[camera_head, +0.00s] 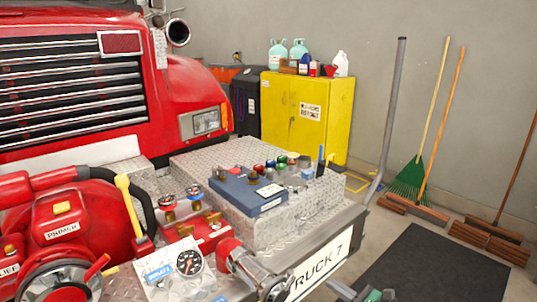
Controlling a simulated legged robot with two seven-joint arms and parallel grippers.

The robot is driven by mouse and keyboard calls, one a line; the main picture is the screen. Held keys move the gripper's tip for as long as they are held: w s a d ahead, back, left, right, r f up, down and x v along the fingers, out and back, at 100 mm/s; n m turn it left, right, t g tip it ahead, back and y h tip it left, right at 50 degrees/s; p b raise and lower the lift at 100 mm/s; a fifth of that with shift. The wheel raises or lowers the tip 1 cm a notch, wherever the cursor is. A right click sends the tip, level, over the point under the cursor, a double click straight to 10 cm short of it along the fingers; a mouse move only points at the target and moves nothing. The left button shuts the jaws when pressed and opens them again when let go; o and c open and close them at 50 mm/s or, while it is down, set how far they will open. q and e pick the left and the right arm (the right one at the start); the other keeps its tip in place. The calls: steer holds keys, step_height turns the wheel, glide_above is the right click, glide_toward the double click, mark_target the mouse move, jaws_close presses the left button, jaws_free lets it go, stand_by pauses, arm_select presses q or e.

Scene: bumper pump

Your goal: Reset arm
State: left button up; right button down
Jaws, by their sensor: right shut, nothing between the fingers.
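My right gripper (374,294) shows only as a small grey and dark piece at the bottom edge, right of the middle. It is low in front of the truck's bumper, apart from the pump panel, and it is shut with nothing visible in it. Most of my right arm is out of the picture. My left gripper is not in view.
A red fire truck (185,95) fills the left. Its bumper carries red pump parts, a yellow-handled lever (128,205), a gauge (189,262) and a blue case (248,192). A yellow cabinet (300,110), brooms and a dark floor mat (430,265) lie beyond.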

steer(key=s+a+f+n+g+h+p, duration=0.1)
steer(key=s+a+n+g+p, duration=0.1)
steer(key=s+a+n+g, duration=0.4)
steer(key=s+a+n+g+h+p, duration=0.1)
steer(key=s+a+n+g+p, duration=0.1)
steer(key=s+a+n+g, duration=0.5)
steer(key=s+d+r+n+t+h+p, duration=0.1)
steer(key=s+d+r+n+h+p, duration=0.2)
steer(key=s, duration=0.6)
steer(key=s+d+r+n+t+h+p, duration=0.1)
steer(key=s+d+r+n+h+p, duration=0.3)
steer(key=s+d+r+n+h, duration=0.3)
steer(key=s+d+r+n, duration=0.1)
steer(key=s+d+n, duration=0.1)
steer(key=s+n, duration=0.1)
steer(key=shift+d+r+n+t, duration=0.3)
steer(key=shift+n+t, duration=0.1)
steer(key=shift+n, duration=0.1)
steer(key=shift+s+a+r, duration=0.1)
steer(key=shift+s+a, duration=0.1)
